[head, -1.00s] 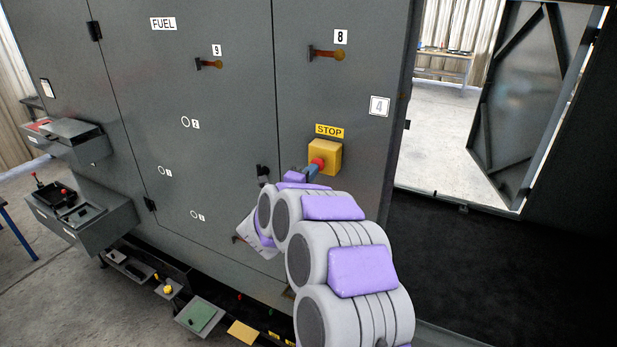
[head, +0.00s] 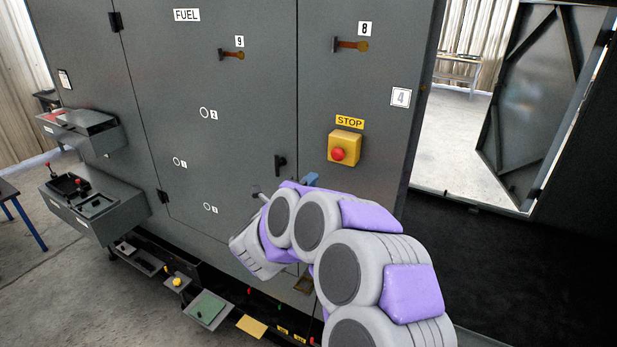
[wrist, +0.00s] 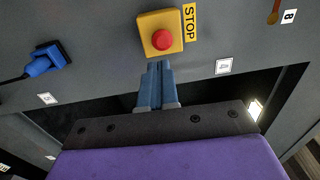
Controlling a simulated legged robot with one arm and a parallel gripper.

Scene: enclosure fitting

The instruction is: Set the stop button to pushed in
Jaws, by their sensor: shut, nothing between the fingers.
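The stop button is a red round knob (head: 338,154) on a yellow box (head: 345,143) fixed to the grey cabinet, under a yellow STOP label (head: 349,122). In the wrist view the red knob (wrist: 163,39) and its yellow box (wrist: 147,20) are just beyond my fingertips. How far the knob stands out is hard to tell. My gripper (head: 311,179) has blue fingers, held below and left of the box in the head view. In the wrist view my gripper (wrist: 161,68) is shut and empty, its fingertips apart from the knob.
A black handle (head: 280,164) is on the cabinet left of the box. Two orange-tipped handles, marked 8 (head: 350,45) and 9 (head: 231,54), are higher up. A blue connector with a cable (wrist: 42,61) shows in the wrist view. An open doorway is right of the cabinet.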

